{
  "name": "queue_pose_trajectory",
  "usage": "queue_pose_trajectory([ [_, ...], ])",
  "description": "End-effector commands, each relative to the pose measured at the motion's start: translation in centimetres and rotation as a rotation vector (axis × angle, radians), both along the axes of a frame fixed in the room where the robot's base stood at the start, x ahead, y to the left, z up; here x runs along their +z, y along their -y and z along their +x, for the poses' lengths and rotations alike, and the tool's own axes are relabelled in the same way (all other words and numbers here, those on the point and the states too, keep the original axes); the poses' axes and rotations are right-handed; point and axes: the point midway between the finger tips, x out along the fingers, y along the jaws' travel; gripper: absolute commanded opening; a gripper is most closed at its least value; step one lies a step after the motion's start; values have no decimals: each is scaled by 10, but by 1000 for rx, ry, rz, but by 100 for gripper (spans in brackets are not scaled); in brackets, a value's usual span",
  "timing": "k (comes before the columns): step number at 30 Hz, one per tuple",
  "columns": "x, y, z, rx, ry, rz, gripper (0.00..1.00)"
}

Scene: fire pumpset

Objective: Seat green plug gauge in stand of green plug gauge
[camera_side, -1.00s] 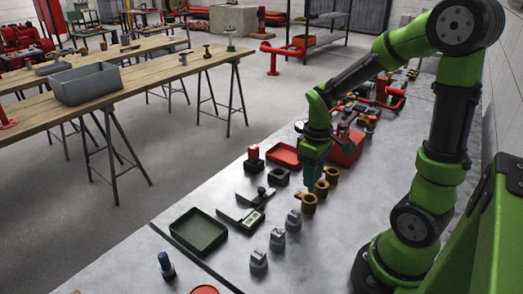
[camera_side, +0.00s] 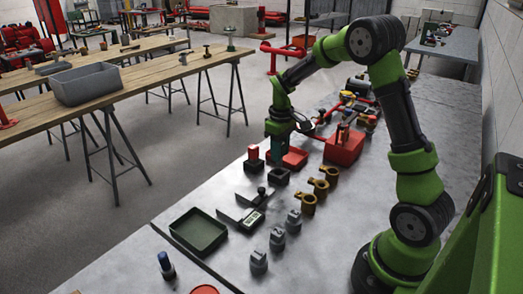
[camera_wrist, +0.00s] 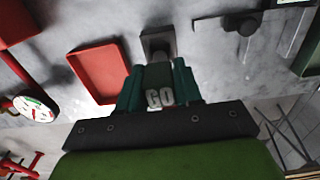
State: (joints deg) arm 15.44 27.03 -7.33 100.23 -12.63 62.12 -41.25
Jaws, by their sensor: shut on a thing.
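My gripper (camera_side: 277,158) is shut on the green plug gauge (camera_wrist: 160,97), which shows a pale "GO" mark between the teal fingers in the wrist view. In the side view the gauge is hard to tell from the fingers. The stand of green plug gauge (camera_side: 279,176), a dark square block, sits on the grey bench just below and in front of my gripper. The stand also shows in the wrist view (camera_wrist: 158,42), just beyond the fingers.
A red plug gauge (camera_side: 253,153) stands in a dark block to the left. A red tray (camera_side: 295,158) lies close behind my gripper. A caliper (camera_side: 250,215), brass pieces (camera_side: 308,204), grey pieces (camera_side: 278,240) and a green tray (camera_side: 199,230) are nearer the camera.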

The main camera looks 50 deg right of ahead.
Motion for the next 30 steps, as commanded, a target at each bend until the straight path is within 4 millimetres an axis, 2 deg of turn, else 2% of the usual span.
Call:
queue_pose_trajectory([
  [12,-46,0,0,-1,1,0,0],
  [23,-49,0,0,-1,1,0,0],
  [24,-50,0,0,-1,0,0,36],
  [29,-50,0,0,-1,1,0,60],
  [30,-50,0,0,-1,1,0,60],
])
